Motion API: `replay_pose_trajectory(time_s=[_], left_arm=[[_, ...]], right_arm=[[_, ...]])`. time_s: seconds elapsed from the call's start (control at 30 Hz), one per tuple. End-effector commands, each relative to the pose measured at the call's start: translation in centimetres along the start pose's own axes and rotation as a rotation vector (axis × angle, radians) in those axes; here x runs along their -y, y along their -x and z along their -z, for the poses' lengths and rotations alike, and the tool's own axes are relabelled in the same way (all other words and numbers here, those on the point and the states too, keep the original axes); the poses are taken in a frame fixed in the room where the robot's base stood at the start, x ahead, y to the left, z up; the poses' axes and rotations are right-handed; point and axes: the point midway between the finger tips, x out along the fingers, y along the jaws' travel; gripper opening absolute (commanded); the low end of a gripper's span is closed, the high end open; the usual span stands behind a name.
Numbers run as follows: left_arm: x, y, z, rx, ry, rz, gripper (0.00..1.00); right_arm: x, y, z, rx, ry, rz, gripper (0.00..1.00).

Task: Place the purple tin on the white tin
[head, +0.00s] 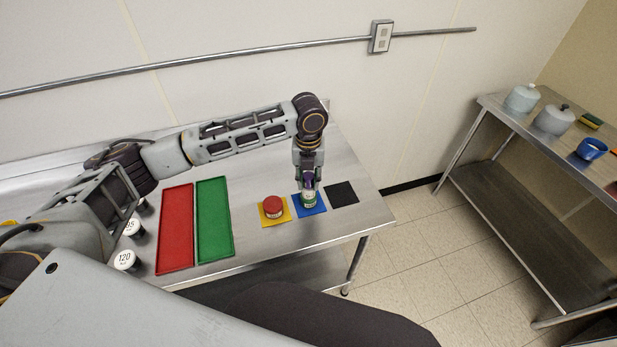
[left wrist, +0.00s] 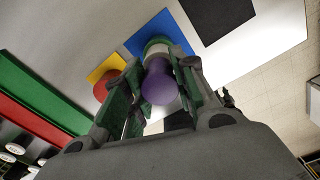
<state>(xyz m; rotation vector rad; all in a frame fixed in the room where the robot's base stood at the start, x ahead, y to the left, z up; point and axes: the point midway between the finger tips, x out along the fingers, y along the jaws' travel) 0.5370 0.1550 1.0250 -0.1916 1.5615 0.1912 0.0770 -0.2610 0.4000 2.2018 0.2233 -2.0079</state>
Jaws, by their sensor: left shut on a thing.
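My left gripper (head: 307,186) points down over the blue mat (head: 318,210) with its fingers closed around the purple tin. In the left wrist view the purple tin (left wrist: 160,86) sits between the two fingers. Directly beyond it the white tin (left wrist: 156,51) shows, with a green tin (left wrist: 157,41) under it on the blue mat. The purple tin looks lined up over the white one. I cannot tell whether they touch, because the fingers hide part of the join. My right gripper is not in view.
A red tin (head: 273,206) stands on a yellow mat (head: 285,218), left of the stack. A black mat (head: 342,193) is empty at right. Empty red (head: 175,230) and green (head: 214,220) trays lie further left, beside white-topped jars (head: 124,260). A second shelf (head: 560,135) holds pots.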

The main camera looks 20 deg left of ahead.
Motion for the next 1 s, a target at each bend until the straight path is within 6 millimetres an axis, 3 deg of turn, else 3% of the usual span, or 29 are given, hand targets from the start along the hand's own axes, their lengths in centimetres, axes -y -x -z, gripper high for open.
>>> replay_pose_trajectory(time_s=[0.23, 0.27, 0.4, 0.83, 1.0], left_arm=[[0.0, -0.2, 0.0, -0.001, 0.0, 0.0, 0.04], [0.0, -0.2, 0.0, 0.0, 0.0, 0.0, 0.31], [0.0, -0.2, 0.0, 0.0, 0.0, 0.0, 0.49], [0.0, 0.0, 0.0, 0.0, 0.0, 0.0, 0.49], [0.1, 1.1, 0.0, 0.001, -0.001, 0.001, 0.49]], right_arm=[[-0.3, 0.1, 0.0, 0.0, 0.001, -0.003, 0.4], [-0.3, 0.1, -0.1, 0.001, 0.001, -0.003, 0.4], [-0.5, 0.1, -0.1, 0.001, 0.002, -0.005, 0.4], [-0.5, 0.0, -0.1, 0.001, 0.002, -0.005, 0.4], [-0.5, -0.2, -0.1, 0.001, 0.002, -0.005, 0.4]])
